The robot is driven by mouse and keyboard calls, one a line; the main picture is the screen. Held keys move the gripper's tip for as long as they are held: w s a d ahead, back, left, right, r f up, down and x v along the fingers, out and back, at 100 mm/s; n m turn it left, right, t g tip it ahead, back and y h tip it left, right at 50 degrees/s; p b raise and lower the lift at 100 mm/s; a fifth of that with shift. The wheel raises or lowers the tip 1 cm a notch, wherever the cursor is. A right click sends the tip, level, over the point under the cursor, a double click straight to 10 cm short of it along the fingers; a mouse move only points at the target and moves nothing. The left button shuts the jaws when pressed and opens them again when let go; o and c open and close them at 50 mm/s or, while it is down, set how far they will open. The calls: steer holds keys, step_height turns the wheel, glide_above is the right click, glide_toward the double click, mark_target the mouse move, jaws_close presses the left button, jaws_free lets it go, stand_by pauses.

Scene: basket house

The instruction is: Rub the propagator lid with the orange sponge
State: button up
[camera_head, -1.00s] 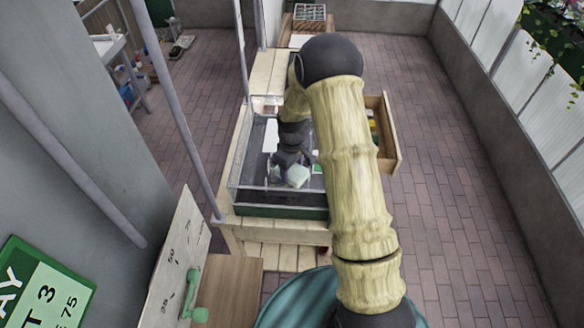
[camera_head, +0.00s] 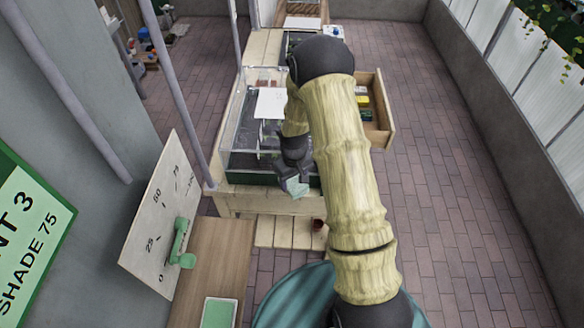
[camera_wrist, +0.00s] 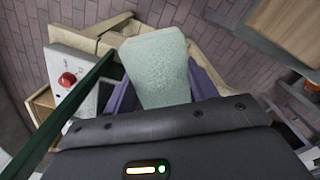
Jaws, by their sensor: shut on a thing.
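The propagator (camera_head: 262,176) stands on the slatted wooden bench, a dark green tray with a clear boxy lid (camera_head: 233,118). My gripper (camera_head: 296,182) is at its near right end, low by the near rim. It is shut on a pale mint-green, rough-textured block (camera_head: 299,188), which also shows upright between my purple fingers in the wrist view (camera_wrist: 158,68). The block looks like a sponge but is not orange. I see no orange sponge. I cannot tell whether the block touches the lid. My arm hides the propagator's right side.
An open wooden drawer (camera_head: 383,125) with coloured packets juts out right of the bench. A white sheet (camera_head: 270,103) shows by the lid. A dial board (camera_head: 160,215) with a green handle stands near left. The brick floor at right is clear. The wrist view shows a red button (camera_wrist: 67,79).

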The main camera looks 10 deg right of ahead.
steer(key=s+f+m+b, duration=0.3)
steer(key=f+b, duration=0.2)
steer(key=f, duration=0.4)
steer(key=shift+s+d+f+m, duration=0.15)
steer(key=shift+d+f+m, duration=0.05)
steer(key=shift+f+m, duration=0.15)
steer(key=shift+s, duration=0.1)
